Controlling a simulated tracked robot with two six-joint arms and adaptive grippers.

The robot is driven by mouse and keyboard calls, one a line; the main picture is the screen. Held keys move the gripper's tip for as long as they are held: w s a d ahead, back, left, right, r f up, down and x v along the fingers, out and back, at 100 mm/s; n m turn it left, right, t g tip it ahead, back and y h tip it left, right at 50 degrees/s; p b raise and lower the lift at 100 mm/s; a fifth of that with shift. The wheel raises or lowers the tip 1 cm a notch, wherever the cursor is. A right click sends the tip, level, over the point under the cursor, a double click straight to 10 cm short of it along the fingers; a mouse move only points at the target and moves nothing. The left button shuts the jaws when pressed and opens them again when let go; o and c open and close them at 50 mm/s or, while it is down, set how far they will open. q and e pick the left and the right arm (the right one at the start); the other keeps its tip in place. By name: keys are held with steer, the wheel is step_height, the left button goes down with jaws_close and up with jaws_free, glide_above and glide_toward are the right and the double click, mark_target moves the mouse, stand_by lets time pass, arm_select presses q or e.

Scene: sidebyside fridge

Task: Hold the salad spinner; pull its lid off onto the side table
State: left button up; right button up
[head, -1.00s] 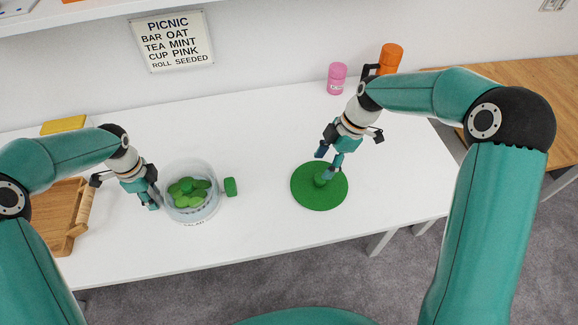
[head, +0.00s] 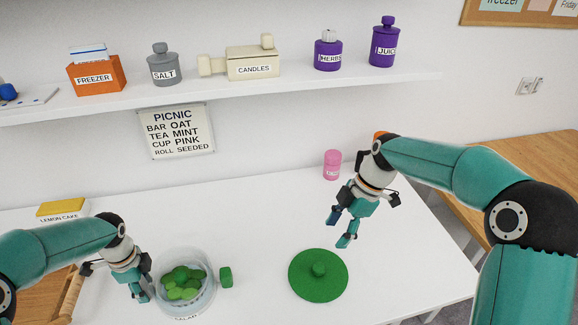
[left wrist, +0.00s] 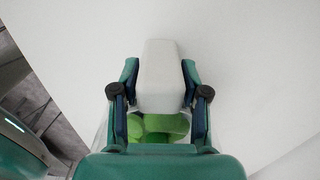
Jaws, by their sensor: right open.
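The salad spinner bowl (head: 209,298), clear with green leaves inside, stands on the white table in the head view. My left gripper (head: 145,289) is at its left side. In the left wrist view its fingers close on both sides of a pale block (left wrist: 160,75) at the bowl, with leaves just below. The green round lid (head: 300,285) with a centre knob lies flat on the white table, right of the bowl and apart from it. My right gripper (head: 340,231) is open and empty, above and behind the lid, clear of its knob.
A green block (head: 226,277) is beside the bowl's right side. A pink jar (head: 332,165) stands at the back, a lemon cake box (head: 62,209) at the left. A wooden table (head: 510,170) is at the right. A loaded shelf (head: 230,88) runs above.

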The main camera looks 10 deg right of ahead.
arm_select(q)
steer(key=shift+o, duration=1.2)
steer(key=shift+r, duration=0.1)
step_height(320, 180, up, 12)
steer(key=shift+f, duration=0.1)
steer(key=shift+f, duration=0.1)
